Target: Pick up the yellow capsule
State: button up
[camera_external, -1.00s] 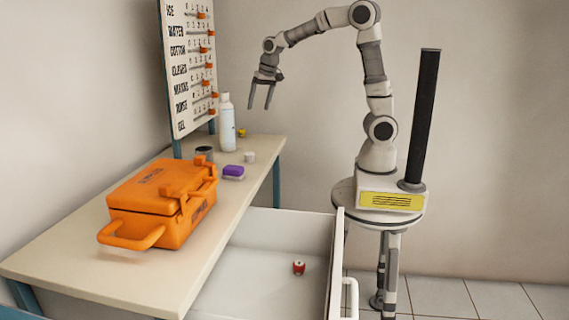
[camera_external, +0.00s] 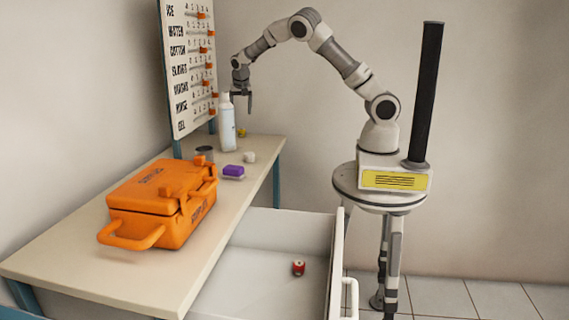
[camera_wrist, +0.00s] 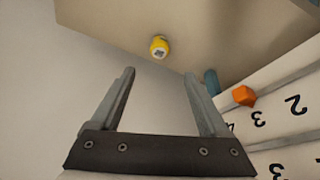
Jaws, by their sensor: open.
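The yellow capsule (camera_external: 242,133) is small and stands at the far end of the table, just right of the white bottle. In the wrist view the yellow capsule (camera_wrist: 159,47) lies near the table's edge, ahead of the fingertips and between their lines. My gripper (camera_external: 240,104) hangs above the far end of the table, beside the top of the bottle and higher than the capsule. In the wrist view my gripper (camera_wrist: 160,72) is open with nothing between its two fingers. A gap separates it from the capsule.
The white bottle (camera_external: 227,125) stands close to the gripper. The board with orange sliders (camera_external: 190,70) rises at the left. A white cap (camera_external: 249,158), purple block (camera_external: 233,171), dark cup (camera_external: 205,153) and orange case (camera_external: 160,205) are on the table. A red can (camera_external: 298,268) sits in the open drawer (camera_external: 255,290).

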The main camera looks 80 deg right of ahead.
aim_at(236, 98)
jog(key=x, duration=0.6)
jog(key=shift+b, duration=0.3)
jog(key=b+x, duration=0.1)
jog(key=x, duration=0.4)
jog(key=shift+s+a+f, duration=0.1)
jog(key=shift+s+f, duration=0.05)
jog(key=shift+f, duration=0.05)
grip_shut()
jog(key=shift+r, duration=0.1)
